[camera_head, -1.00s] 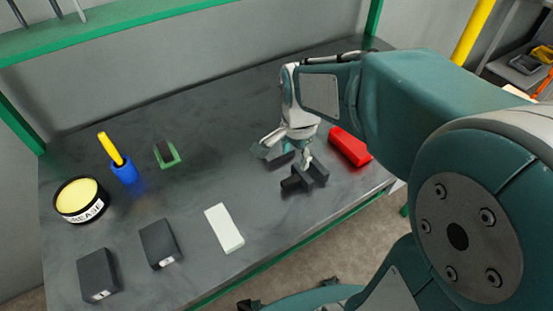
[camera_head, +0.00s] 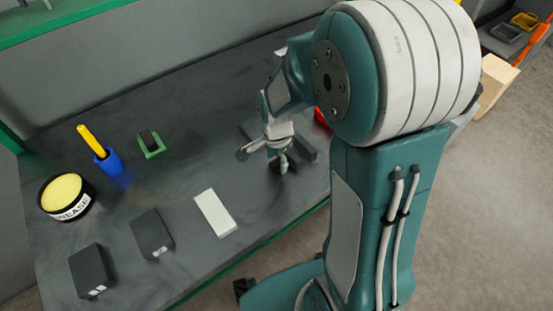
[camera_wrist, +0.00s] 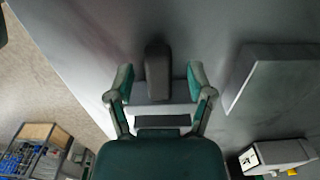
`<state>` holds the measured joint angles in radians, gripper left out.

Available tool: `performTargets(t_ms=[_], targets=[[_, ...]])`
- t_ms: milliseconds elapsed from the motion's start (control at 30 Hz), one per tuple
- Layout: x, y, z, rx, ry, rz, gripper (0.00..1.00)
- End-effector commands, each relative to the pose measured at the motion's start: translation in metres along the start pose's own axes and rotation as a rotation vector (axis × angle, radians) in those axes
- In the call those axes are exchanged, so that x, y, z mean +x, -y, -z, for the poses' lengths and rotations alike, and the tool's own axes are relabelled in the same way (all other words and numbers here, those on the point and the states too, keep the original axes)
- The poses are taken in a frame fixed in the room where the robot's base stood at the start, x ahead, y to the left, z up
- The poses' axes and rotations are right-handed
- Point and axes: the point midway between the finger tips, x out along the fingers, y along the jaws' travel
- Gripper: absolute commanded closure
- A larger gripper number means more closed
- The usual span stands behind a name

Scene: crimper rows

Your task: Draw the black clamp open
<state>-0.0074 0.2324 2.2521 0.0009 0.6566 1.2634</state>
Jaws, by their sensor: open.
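The black clamp (camera_head: 304,147) lies on the dark bench near its front edge, partly hidden behind my gripper in the head view. My gripper (camera_head: 264,162) points down over it with its fingers spread. In the wrist view, a dark upright piece (camera_wrist: 158,72), apparently part of the clamp, stands between the two open fingers of my gripper (camera_wrist: 160,82). Gaps show on both sides of it, so the fingers do not appear to press on it. A larger dark block (camera_wrist: 278,80) lies to the right of the fingers; I cannot tell whether it belongs to the clamp.
A red block (camera_head: 321,119) is mostly hidden behind my arm. A white block (camera_head: 215,213), two black boxes (camera_head: 152,234) (camera_head: 91,270), a grease tin (camera_head: 66,196), a blue holder with a yellow stick (camera_head: 108,162) and a green-based piece (camera_head: 151,144) stand left. Bench between is clear.

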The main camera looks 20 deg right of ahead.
Motion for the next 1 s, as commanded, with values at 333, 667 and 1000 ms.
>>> performTargets(t_ms=[333, 667, 1000], targets=[[0.003, 0.000, 0.000, 0.000, 0.000, 0.001, 0.54], [0.002, 0.001, -0.001, -0.001, -0.001, 0.002, 1.00], [0.002, 0.001, -0.053, -0.006, 0.000, 0.000, 1.00]])
